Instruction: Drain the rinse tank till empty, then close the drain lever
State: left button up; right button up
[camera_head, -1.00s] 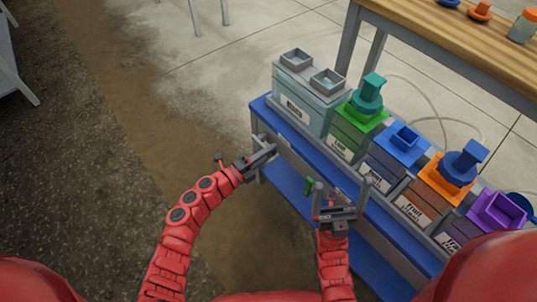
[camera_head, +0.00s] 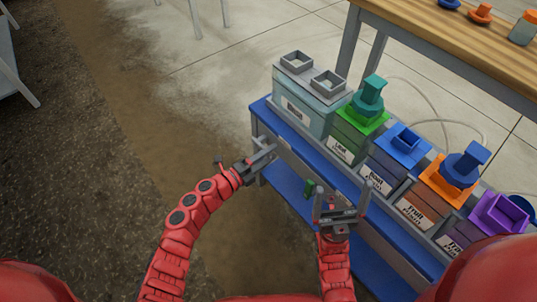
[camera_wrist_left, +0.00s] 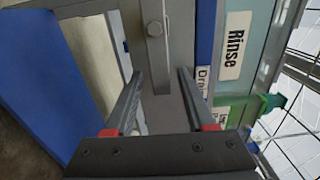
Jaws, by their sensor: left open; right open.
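The rinse tank (camera_head: 302,100) is a pale grey-green box labelled "Rinse" at the left end of the row. It also shows in the left wrist view (camera_wrist_left: 262,40). My left gripper (camera_head: 272,152) is open at the rack's front left end, below the tank. Contact cannot be told. The tank's liquid level is not clear. My right gripper (camera_head: 341,194) is open and empty before the rack.
Several tanks with coloured lids, including a green one (camera_head: 362,120), stand right of the rinse tank on the blue rack (camera_head: 259,106). A small green part (camera_head: 309,187) shows near my right gripper. A wooden table (camera_head: 440,40) stands behind. Floor at left is clear.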

pick_arm(q)
jog(key=p+v, duration=0.3)
jog(key=v, duration=1.4)
jog(key=shift+a, duration=0.15)
jog(key=shift+s, duration=0.1)
dwell(6.0)
